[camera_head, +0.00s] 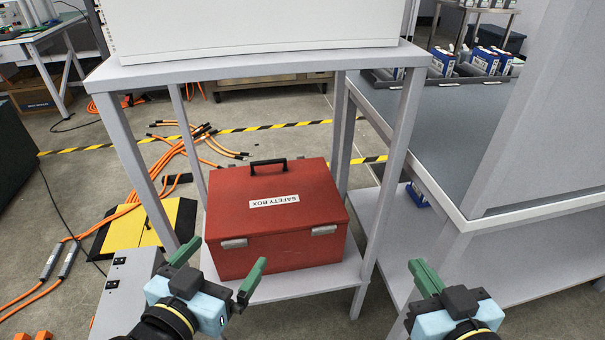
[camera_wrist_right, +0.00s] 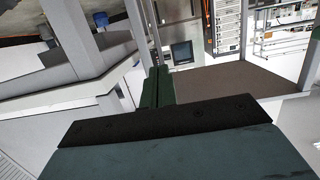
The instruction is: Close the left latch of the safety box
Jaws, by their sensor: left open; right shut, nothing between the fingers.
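The red safety box (camera_head: 280,252) stands closed-lidded on the lower shelf of a grey stand, with a black handle on top and a white label. Its two grey latches are on the front face: the left latch (camera_head: 234,243) and the right latch (camera_head: 324,230). I cannot tell whether either is fastened. My left gripper (camera_head: 218,266) is open and empty, in front of the box near its left latch; its green fingers are spread apart. My right gripper (camera_head: 426,277) is shut and empty, to the right of the box and apart from it. Its shut fingers (camera_wrist_right: 158,88) also show in the right wrist view.
The stand's shelf rim (camera_head: 300,291) and front legs (camera_head: 393,165) frame the box. A white cabinet (camera_head: 250,25) sits above it. A grey workbench (camera_head: 440,130) is at the right. Orange cables (camera_head: 185,150) lie on the floor behind and left.

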